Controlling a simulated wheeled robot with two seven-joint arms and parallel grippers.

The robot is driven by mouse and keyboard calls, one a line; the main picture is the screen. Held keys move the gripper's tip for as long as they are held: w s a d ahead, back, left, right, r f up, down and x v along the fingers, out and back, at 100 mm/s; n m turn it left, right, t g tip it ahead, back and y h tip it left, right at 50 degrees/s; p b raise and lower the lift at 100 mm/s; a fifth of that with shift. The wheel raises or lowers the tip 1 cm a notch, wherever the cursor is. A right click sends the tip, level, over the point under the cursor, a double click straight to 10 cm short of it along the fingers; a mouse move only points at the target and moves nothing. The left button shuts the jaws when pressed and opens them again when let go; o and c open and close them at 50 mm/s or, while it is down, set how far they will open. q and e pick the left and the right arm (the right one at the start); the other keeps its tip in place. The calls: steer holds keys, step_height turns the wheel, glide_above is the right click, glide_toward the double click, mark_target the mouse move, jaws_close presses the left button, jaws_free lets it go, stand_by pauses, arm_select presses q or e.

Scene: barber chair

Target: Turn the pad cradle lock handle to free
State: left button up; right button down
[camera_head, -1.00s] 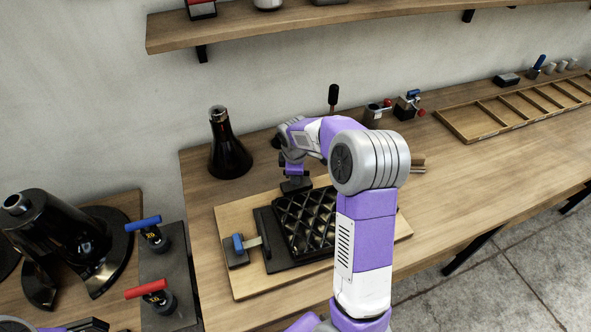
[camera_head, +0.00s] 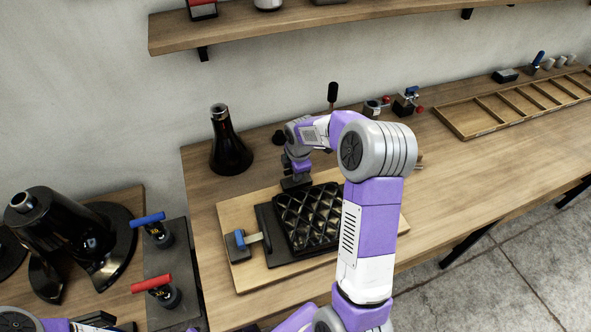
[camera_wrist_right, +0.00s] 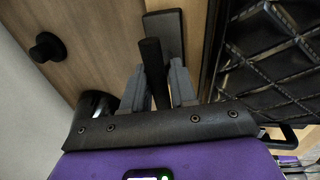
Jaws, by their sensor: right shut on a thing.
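The black quilted pad (camera_head: 308,216) lies in a dark cradle (camera_head: 268,238) on a light wooden board. My right gripper (camera_head: 295,183) is at the cradle's back edge. In the right wrist view, its fingers (camera_wrist_right: 160,88) are shut on a black rod-like handle (camera_wrist_right: 151,55), with a dark block (camera_wrist_right: 164,30) just beyond it. The pad also shows at the right of that view (camera_wrist_right: 275,60). The gripper hides most of this handle in the head view. My left gripper (camera_head: 98,322) shows only partly at the bottom left edge; its fingers cannot be made out.
A blue-tipped lever (camera_head: 240,239) sits at the cradle's left side. A black bottle-shaped object (camera_head: 228,150) and a small black knob (camera_head: 279,138) stand behind the board. Blue (camera_head: 149,218) and red (camera_head: 151,282) handles are at left. The bench at right is clear before a divided tray (camera_head: 505,112).

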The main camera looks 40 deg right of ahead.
steer(key=shift+s+a+f, duration=0.15)
steer(key=shift+s+f, duration=0.05)
steer(key=c, duration=1)
jaws_free()
steer(key=shift+r, duration=0.1)
steer(key=shift+w+r, duration=0.1)
steer(key=shift+r, duration=0.1)
steer(key=r, duration=0.2)
steer(key=s+r, duration=0.1)
steer(key=r, duration=0.1)
steer(key=r+p, duration=0.1)
steer(key=r, duration=0.2)
steer(key=shift+s+a, duration=0.2)
steer(key=shift+s, duration=0.05)
